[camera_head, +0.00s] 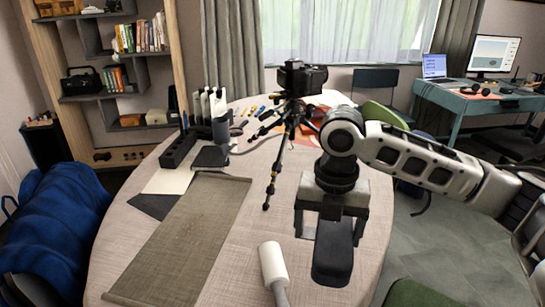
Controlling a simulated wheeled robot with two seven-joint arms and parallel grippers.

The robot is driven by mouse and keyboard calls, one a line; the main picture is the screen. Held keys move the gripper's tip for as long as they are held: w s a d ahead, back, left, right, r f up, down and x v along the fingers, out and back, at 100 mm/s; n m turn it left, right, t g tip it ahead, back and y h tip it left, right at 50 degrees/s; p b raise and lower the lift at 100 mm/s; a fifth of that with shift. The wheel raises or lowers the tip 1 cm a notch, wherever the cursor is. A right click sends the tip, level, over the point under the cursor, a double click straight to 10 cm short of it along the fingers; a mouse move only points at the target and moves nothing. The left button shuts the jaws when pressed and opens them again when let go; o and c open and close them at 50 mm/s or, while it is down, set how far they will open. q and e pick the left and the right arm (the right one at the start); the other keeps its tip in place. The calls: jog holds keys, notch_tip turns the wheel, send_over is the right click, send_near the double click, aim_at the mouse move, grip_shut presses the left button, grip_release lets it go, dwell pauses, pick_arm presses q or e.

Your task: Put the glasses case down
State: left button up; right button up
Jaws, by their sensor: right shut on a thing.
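A dark, oblong glasses case (333,258) hangs below my right gripper (332,222), which is shut on it. The gripper points down over the right front part of the round, light wooden table (215,285). The case appears to be above the tabletop, but its exact height cannot be told from this view. The gripper and wrist hide part of the table behind them. My left gripper is not in view.
A white roller with a grey handle (272,264) lies left of the case. A camera tripod (288,135) stands on the table behind. A grey-brown mat (185,235) covers the left side. Bare tabletop shows between mat and tripod.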

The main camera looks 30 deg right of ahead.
jog(key=w+d+f, duration=0.4)
jog(key=w+d+f+b, duration=0.1)
jog(key=w+d+f, duration=0.4)
jog(key=shift+w+d+f, duration=0.1)
jog(key=shift+w+d, duration=0.05)
jog(key=shift+w, duration=0.15)
jog(key=shift+w+d+f+b, duration=0.25)
jog(key=shift+f+b, duration=0.05)
jog(key=shift+f, duration=0.15)
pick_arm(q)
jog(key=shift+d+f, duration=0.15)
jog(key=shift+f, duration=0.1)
pick_arm(e)
jog(key=shift+f, duration=1.45)
jog(key=shift+f, duration=0.15)
jog(key=o, duration=1)
pick_arm(q)
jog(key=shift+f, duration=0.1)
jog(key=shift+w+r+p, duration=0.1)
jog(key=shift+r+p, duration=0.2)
jog(key=shift+p, duration=0.2)
pick_arm(e)
notch_tip(320, 180, up, 12)
jog(key=shift+r, duration=0.2)
